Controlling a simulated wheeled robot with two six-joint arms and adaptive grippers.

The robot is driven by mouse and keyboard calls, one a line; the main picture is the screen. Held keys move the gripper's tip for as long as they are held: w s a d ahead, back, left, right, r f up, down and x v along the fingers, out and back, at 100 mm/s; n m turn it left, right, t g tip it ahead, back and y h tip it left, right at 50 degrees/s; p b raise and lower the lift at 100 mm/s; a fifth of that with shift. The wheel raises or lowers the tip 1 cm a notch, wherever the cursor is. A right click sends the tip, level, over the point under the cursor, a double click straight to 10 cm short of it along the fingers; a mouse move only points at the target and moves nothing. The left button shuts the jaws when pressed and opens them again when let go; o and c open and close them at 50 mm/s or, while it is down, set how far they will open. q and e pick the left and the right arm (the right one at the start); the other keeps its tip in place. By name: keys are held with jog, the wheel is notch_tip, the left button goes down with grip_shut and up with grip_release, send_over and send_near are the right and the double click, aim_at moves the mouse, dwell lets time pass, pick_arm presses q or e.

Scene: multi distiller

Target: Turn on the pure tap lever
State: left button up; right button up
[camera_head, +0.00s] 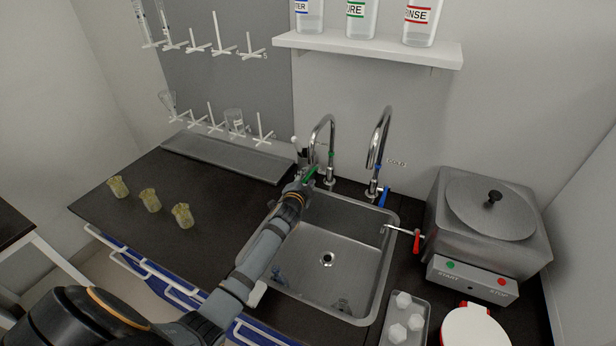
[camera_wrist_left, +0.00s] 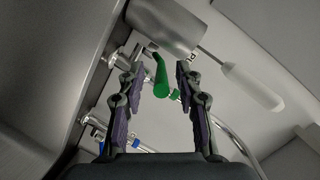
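The pure tap is the left chrome tap (camera_head: 331,140) behind the sink, with a green lever (camera_head: 310,173). My left gripper (camera_head: 300,186) is at this lever, and its fingers are mostly hidden by the wrist in the head view. In the left wrist view, the green lever (camera_wrist_left: 160,80) shows between the two spread fingers of my left gripper (camera_wrist_left: 157,76). I see gaps on both sides of the lever, with no clear contact. My right gripper is not in view.
A second chrome tap (camera_head: 378,140) with a blue lever (camera_head: 383,197) stands to the right. The steel sink (camera_head: 345,240) lies below. A grey boiler-like unit (camera_head: 490,225) is at the right. Several yellowish beakers (camera_head: 150,200) stand on the left counter. A shelf (camera_head: 370,48) holds bottles above.

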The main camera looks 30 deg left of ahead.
pick_arm(q)
jog(key=shift+w+a+f, duration=0.1)
jog(key=shift+w+a, duration=0.05)
jog(key=shift+w, duration=0.45)
grip_shut()
